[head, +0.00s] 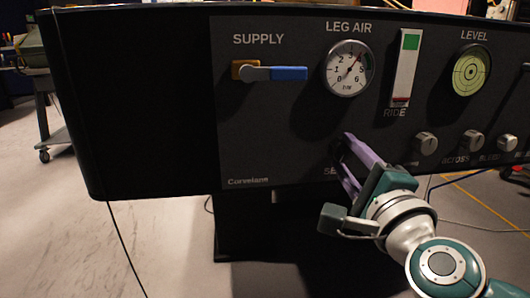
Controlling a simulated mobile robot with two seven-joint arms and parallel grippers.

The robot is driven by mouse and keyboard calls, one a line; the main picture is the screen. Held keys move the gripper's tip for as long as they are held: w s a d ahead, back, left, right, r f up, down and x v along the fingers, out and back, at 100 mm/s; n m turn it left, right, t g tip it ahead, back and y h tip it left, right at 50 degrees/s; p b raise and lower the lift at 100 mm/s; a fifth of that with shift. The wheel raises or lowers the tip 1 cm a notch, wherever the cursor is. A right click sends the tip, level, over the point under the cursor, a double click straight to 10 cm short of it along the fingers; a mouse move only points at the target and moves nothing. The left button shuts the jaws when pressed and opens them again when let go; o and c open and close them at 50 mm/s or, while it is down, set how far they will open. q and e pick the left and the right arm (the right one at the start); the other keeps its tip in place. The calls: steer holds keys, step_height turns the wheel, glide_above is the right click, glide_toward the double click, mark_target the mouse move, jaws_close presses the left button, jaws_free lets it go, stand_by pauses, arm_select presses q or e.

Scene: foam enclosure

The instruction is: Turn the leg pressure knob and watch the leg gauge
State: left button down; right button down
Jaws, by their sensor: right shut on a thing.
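The leg gauge (348,69) is a round white dial under the words LEG AIR on the dark panel (290,120). Its thin needle points to the upper right, close to the green band on the dial's right side. My right gripper (344,150) has purple fingers and reaches up to the panel below the gauge. It is shut on the leg pressure knob, which the fingers hide. A label starting with SE shows partly below the fingers. My left gripper is not in view.
The panel also carries a blue-handled SUPPLY lever (275,73), a RIDE indicator (405,68) with green at the top, and a LEVEL bubble (472,70). Several small silver knobs (425,143) sit right of my gripper. Open floor (150,245) lies at lower left.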

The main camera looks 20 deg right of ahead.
steer(key=shift+c, duration=1.9)
jaws_free()
steer(key=shift+s, duration=0.1)
steer(key=p+v, duration=0.1)
steer(key=v, duration=0.8)
steer(key=shift+s, duration=0.35)
steer(key=shift+a, duration=0.1)
